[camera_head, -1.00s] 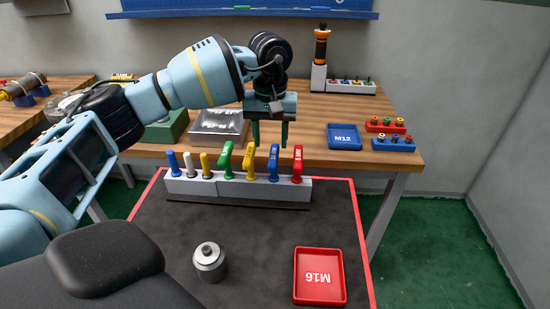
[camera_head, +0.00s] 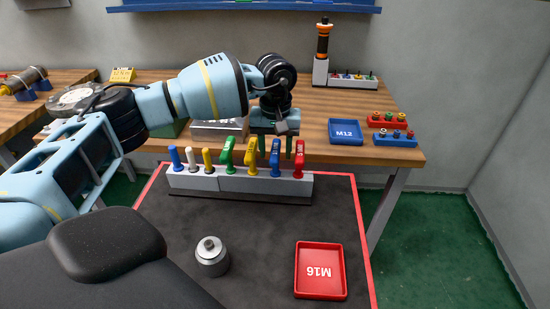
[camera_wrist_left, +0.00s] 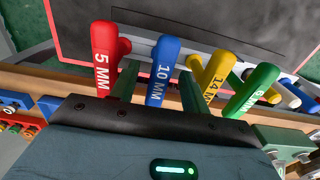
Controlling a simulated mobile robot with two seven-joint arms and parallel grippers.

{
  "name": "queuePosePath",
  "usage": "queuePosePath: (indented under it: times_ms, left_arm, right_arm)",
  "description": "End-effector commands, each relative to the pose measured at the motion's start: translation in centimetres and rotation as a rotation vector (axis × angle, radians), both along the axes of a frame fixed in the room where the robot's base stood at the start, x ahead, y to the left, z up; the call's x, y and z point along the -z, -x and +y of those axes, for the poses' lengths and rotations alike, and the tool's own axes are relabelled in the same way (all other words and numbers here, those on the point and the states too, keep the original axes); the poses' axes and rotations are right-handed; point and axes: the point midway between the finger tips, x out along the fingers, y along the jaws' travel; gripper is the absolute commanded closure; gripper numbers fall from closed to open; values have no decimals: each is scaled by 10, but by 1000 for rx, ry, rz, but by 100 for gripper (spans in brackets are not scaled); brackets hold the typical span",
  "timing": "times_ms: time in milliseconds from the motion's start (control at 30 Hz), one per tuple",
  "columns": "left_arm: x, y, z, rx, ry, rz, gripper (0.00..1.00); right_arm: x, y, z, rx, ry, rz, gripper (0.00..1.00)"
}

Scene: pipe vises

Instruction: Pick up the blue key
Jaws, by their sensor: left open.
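The blue key (camera_head: 275,160), marked 10 MM in the left wrist view (camera_wrist_left: 164,68), stands upright in a light grey rack (camera_head: 238,184), between the yellow 14 MM key (camera_head: 252,156) and the red 5 MM key (camera_head: 298,160). My left gripper (camera_head: 275,146) is open and points down just behind the handles. In the left wrist view its green fingers (camera_wrist_left: 158,92) show on either side of the blue handle, one toward the red key and one toward the yellow. I cannot tell whether either touches it. The lower end of the blue key is hidden in the rack. My right gripper is out of view.
A green key (camera_head: 227,156) and several slim tools (camera_head: 192,158) share the rack. A grey cylinder (camera_head: 212,256) and a red M16 tray (camera_head: 320,270) lie in front on the dark top. Behind, a wooden bench holds a blue M12 tray (camera_head: 345,131).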

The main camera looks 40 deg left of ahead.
Motion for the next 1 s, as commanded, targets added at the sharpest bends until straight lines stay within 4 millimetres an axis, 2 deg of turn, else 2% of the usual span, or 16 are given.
queuePosePath:
  times_ms: [200, 467, 800, 1000]
  left_arm:
    - [21, 0, 0, 0, -1, -1, 54]
    - [23, 0, 0, 0, -1, -1, 55]
    - [22, 0, 0, 0, 0, -1, 99]
    - [22, 0, 0, 0, 0, -2, 100]
  right_arm:
    - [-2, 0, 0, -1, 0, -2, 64]
    - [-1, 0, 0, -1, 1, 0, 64]
    - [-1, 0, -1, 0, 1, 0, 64]
    - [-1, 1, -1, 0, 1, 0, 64]
